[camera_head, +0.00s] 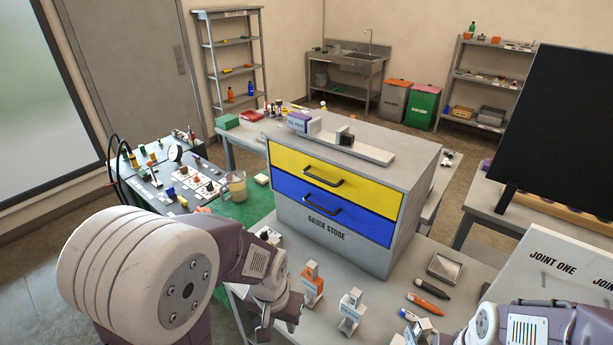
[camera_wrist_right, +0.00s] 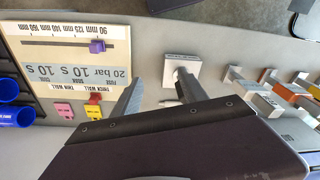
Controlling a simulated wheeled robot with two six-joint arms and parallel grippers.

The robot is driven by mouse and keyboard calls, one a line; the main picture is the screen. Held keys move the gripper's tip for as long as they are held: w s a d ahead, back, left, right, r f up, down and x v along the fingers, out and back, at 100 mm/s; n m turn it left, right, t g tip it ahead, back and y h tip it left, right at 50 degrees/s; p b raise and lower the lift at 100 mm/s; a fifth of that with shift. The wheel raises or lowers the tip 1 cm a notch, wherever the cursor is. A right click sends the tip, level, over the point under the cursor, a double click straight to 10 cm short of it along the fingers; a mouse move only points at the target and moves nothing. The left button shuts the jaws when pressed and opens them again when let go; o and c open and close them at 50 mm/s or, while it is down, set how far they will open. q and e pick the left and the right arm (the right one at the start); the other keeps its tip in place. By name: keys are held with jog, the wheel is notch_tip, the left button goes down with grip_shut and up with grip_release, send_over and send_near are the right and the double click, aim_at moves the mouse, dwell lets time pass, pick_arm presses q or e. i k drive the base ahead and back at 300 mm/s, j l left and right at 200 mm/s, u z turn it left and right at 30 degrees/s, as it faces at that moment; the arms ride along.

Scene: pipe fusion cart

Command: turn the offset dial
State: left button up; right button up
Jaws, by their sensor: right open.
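No label naming the offset dial is legible. In the right wrist view a small white square block (camera_wrist_right: 182,68) with a round face and unreadable text on its edge stands just beyond my right gripper (camera_wrist_right: 157,95). The gripper's fingers are apart, with nothing seen between them; one fingertip is close to the block, and I cannot tell whether they touch. In the head view a dark round knob (camera_head: 268,234) on a light base sits at the table's left, behind my left gripper (camera_head: 277,324). The left jaws are too small and angled to judge.
A gauge store cabinet (camera_head: 339,233) with yellow and blue drawers stands mid-table. Orange-and-grey blocks (camera_head: 312,287), pens (camera_head: 426,303) and a small tray (camera_head: 444,268) lie before it. The wrist view shows a settings panel (camera_wrist_right: 75,50) with a purple slider (camera_wrist_right: 97,46).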

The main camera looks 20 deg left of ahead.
aim_at(263, 236)
jog(key=u, duration=1.15)
